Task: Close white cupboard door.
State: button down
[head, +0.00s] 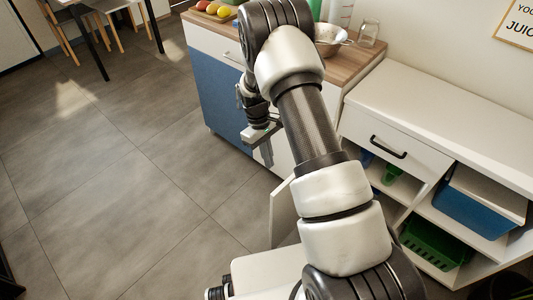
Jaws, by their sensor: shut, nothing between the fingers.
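The white cupboard door (282,212) stands open, its panel jutting out from the low white cupboard (440,95) toward the floor. Part of the door is hidden behind my arm. My gripper (267,158) points down in front of the wooden-topped counter, above and a little left of the door's upper edge in the picture. It is shut and empty. I cannot tell whether it touches the door.
The wooden-topped counter (206,30) with a blue front panel holds fruit, a metal bowl (330,40) and a glass (368,33). Open shelves hold a blue bin (468,212) and a green basket (432,246). The tiled floor (110,190) at left is clear.

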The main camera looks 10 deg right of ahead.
jog(key=s+d+f, duration=0.2)
jog(key=s+f, duration=0.2)
jog(key=shift+d+f+b, duration=0.15)
jog(key=shift+d+b, duration=0.2)
jog(key=shift+b, duration=0.05)
jog(key=shift+s, duration=0.15)
